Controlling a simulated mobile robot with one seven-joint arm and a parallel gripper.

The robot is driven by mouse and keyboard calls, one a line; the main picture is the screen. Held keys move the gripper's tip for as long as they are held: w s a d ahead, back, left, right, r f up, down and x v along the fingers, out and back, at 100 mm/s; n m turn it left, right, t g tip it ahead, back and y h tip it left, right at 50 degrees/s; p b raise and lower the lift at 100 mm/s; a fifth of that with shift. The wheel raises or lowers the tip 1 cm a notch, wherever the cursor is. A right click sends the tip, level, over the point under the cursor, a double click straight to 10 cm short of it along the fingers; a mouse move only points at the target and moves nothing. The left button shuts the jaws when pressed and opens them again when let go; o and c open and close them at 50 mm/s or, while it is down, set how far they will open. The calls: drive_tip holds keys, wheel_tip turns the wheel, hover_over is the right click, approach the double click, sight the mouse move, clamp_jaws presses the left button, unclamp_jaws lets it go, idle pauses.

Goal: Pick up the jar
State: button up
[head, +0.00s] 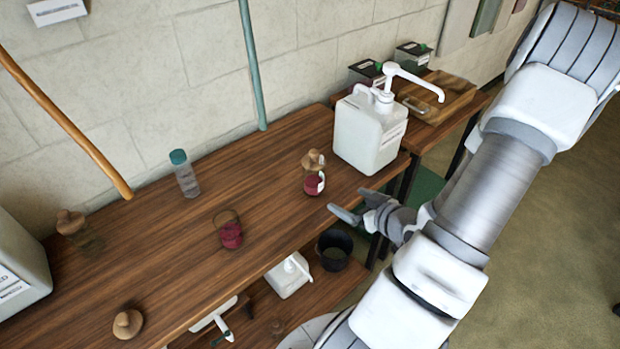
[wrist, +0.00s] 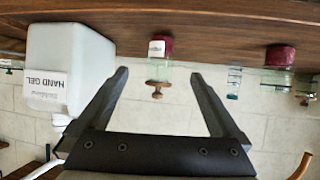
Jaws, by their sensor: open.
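A small glass jar (head: 314,183) with dark red contents, a white label and a cork stopper (head: 313,160) stands upright on the wooden table, left of the large white pump bottle. It also shows, upside down, in the wrist view (wrist: 159,70). My gripper (head: 358,205) is open and empty, to the right of the jar and a little nearer the front edge. In the wrist view my gripper (wrist: 160,75) has the jar in line between its two fingertips, apart from both. A second jar (head: 230,236) with red contents and no visible stopper stands further left.
The white pump bottle (head: 370,135), labelled hand gel, stands close behind and right of the jar. A clear bottle with a teal cap (head: 184,175) stands at the back. A loose cork stopper (head: 127,323) lies at the front left. Bare tabletop (head: 265,190) separates the jars.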

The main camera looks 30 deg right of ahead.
sight(319, 182)
drive_tip(key=shift+t, duration=0.6)
drive_tip(key=b+x, duration=0.4)
drive_tip(key=x, duration=0.4)
drive_tip(key=b+x, duration=0.5)
drive_tip(key=x, duration=0.4)
drive_tip(key=shift+w+a, duration=0.2)
drive_tip(key=shift+a, duration=0.1)
drive_tip(key=shift+r, duration=0.1)
clamp_jaws()
